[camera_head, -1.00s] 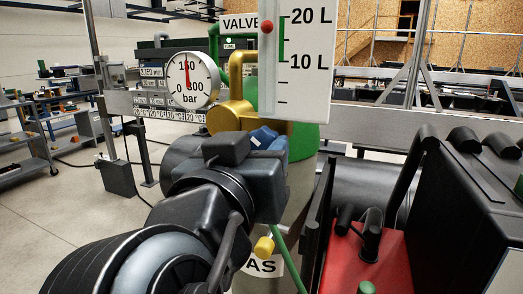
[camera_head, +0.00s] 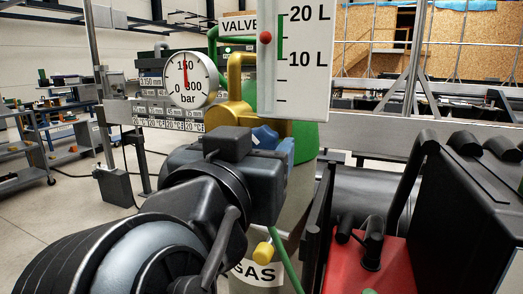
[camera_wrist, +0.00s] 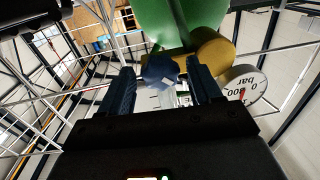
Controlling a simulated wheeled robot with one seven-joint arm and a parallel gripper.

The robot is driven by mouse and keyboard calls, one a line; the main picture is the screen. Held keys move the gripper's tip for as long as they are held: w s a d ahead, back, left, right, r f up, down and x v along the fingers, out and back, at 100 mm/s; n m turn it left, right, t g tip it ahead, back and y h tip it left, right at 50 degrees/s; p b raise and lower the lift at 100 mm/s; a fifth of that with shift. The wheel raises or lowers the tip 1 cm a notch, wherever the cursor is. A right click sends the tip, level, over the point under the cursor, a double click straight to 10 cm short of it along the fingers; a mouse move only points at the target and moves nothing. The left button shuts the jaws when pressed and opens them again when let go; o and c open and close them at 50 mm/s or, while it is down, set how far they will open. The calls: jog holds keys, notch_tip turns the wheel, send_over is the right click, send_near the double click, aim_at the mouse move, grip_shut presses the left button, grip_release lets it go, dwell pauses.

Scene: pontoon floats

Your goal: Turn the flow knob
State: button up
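The blue flow knob (camera_head: 265,137) sits below the white flow scale (camera_head: 302,82), beside the yellow regulator pipe (camera_head: 238,85). The red ball (camera_head: 265,38) stands between the 10 L and 20 L marks, about midway. My gripper (camera_wrist: 159,72) is open. In the wrist view its two dark blue fingers stand either side of the knob (camera_wrist: 160,70), with a gap visible at the left. The knob appears at or just beyond the fingertips; I cannot tell the depth exactly.
A round pressure gauge (camera_head: 191,79) stands left of the regulator, its red needle near 150 bar. A black case on a red-topped cart (camera_head: 383,272) stands close at right.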

jog(key=shift+o, duration=0.3)
jog(key=b+v, duration=0.1)
jog(key=v, duration=0.7)
jog(key=shift+w, duration=0.1)
jog(key=w+d+f+n+y, duration=0.1)
jog(key=d+f+n+y, duration=0.15)
jog(key=f, duration=0.45)
jog(key=w+d+f+n+y, duration=0.1)
jog(key=d+f+n, duration=0.2)
jog(key=f, duration=0.4)
jog(key=s+d+f+n+g+y, duration=0.1)
jog(key=s+d+f, duration=0.25)
jog(key=f, duration=0.25)
jog(key=s+d+f+n+g+y, duration=0.1)
jog(key=s+d+f+n+y, duration=0.1)
jog(key=d+f, duration=0.3)
jog(key=s+d+f+m+g+p, duration=0.1)
jog(key=s+d+f, duration=0.2)
jog(key=s, duration=0.3)
jog(key=s+d+f+m, duration=0.1)
jog(key=s+d+f, duration=0.25)
jog(key=s, duration=0.25)
jog(key=s+d+r+m+h, duration=0.1)
jog(key=s+d, duration=0.1)
jog(key=s, duration=0.4)
jog(key=s+d+r+m, duration=0.2)
jog(key=s, duration=0.5)
jog(key=shift+d+h, duration=0.25)
jog(key=shift+h, duration=0.1)
